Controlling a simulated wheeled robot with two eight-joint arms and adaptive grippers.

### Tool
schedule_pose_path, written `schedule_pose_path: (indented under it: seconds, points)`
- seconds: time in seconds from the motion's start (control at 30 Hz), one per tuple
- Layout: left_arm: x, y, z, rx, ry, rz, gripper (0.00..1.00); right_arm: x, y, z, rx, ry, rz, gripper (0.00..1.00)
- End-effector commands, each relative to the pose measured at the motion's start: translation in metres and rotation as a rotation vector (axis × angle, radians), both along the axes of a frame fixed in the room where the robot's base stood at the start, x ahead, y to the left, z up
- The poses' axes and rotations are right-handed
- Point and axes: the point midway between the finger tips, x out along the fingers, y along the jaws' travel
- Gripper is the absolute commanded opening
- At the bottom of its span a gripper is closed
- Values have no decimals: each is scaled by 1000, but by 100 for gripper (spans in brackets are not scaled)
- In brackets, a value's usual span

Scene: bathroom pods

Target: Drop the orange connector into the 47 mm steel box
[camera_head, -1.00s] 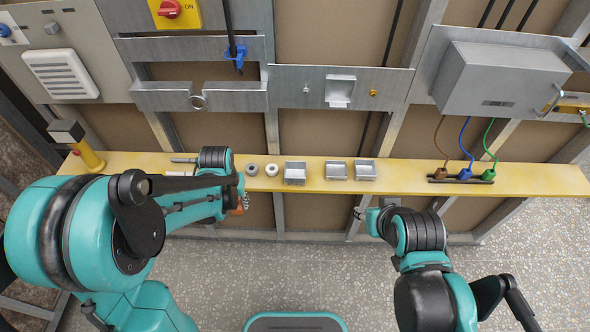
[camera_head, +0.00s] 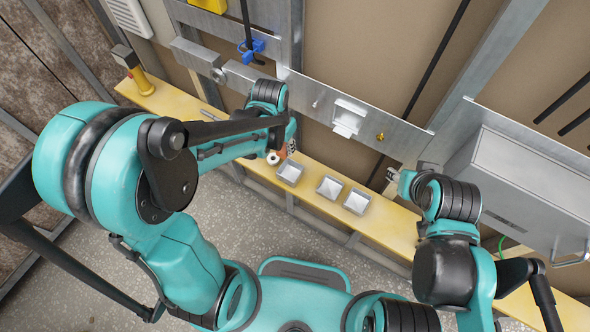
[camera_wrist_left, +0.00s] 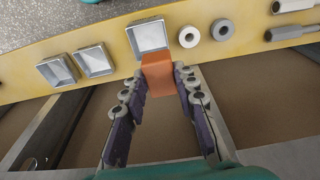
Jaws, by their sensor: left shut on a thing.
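My left gripper (camera_head: 287,148) is shut on the orange connector (camera_wrist_left: 158,78), holding it between its fingers in the left wrist view. In the head view the connector (camera_head: 281,152) is mostly hidden by the gripper. Three open, empty steel boxes stand in a row on the yellow shelf: a near one (camera_head: 289,172), a middle one (camera_head: 329,187) and a far one (camera_head: 357,201). In the left wrist view the near box (camera_wrist_left: 148,37) looks largest, just beyond the connector's end. I cannot tell which measures 47 mm. My right gripper (camera_head: 393,176) is beside the shelf, its fingers unclear.
Two pale rings, one (camera_wrist_left: 190,37) and another (camera_wrist_left: 222,30), lie beside the near box on the yellow shelf (camera_wrist_left: 20,82). Grey cylindrical parts (camera_wrist_left: 290,32) lie beyond them. A metal rail (camera_head: 376,125) and a grey cabinet (camera_head: 530,190) are on the wall behind.

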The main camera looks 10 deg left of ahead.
Motion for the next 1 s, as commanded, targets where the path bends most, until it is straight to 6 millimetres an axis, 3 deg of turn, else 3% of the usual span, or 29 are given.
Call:
schedule_pose_path:
  seconds: [0.4, 0.73, 0.77, 0.83, 1.0]
  points:
    - [0, 0, -50, 0, 0, 1, 9, 0, 0, -41, 0, 0, 0, 40]
    - [0, 0, -53, 0, 0, 1, 9, 0, 0, -42, 0, 0, 0, 40]
    - [0, 0, -53, 0, 0, 1, 31, 0, 0, -42, 0, 0, 0, 40]
    - [0, 0, -53, 0, 0, 1, 49, 0, 0, -42, 0, 0, 0, 40]
    - [0, 0, -53, 0, 0, 1, 52, 0, 0, -42, 0, 0, 0, 40]
